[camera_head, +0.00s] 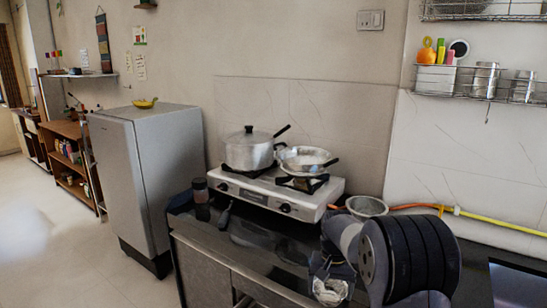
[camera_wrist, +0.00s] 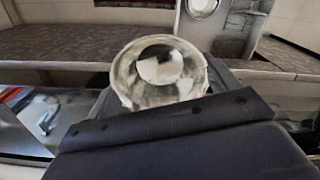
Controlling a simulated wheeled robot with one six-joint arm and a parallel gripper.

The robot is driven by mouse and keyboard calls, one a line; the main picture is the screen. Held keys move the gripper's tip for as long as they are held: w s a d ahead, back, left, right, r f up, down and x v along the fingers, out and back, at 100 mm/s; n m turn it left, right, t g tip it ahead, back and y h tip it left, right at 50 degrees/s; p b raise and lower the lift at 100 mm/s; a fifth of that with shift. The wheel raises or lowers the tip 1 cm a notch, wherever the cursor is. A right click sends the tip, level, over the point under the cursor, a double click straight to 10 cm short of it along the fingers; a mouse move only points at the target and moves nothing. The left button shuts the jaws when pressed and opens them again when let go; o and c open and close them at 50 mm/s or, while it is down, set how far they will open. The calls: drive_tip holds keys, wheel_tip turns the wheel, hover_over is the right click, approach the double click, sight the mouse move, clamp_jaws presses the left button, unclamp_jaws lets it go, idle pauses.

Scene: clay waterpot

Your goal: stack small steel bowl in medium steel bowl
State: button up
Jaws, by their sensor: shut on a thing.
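A small shiny steel bowl (camera_head: 331,291) is at the end of my arm in the head view, low and right of centre. It fills the middle of the wrist view (camera_wrist: 125,75), with its open side toward the camera. My gripper (camera_head: 331,268) is shut on this bowl; the fingertips are mostly hidden. A larger grey metal bowl (camera_head: 366,205) stands behind my arm, right of the stove, partly hidden by the arm. I cannot tell whether it is the medium bowl. The held bowl is apart from it, nearer the camera.
The stove (camera_head: 270,197) carries a lidded pot (camera_head: 248,153) and a pan (camera_head: 306,160). An orange-yellow hose (camera_head: 480,218) runs along the wall. Dark counter (camera_head: 255,240) lies in front of the stove. A wire shelf (camera_head: 480,85) hangs at upper right. A fridge (camera_head: 150,180) stands left.

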sight(331, 305)
drive_tip(key=shift+n, duration=0.4)
drive_tip(key=f, duration=0.1)
drive_tip(key=s+f, duration=0.1)
drive_tip(key=f, duration=0.2)
drive_tip(key=shift+s+d+f, duration=0.25)
drive_tip(key=shift+s+f, duration=0.05)
drive_tip(key=s+f+n, duration=0.2)
drive_tip(key=s+f, duration=0.4)
drive_tip(key=f, duration=0.2)
drive_tip(key=shift+s, duration=0.15)
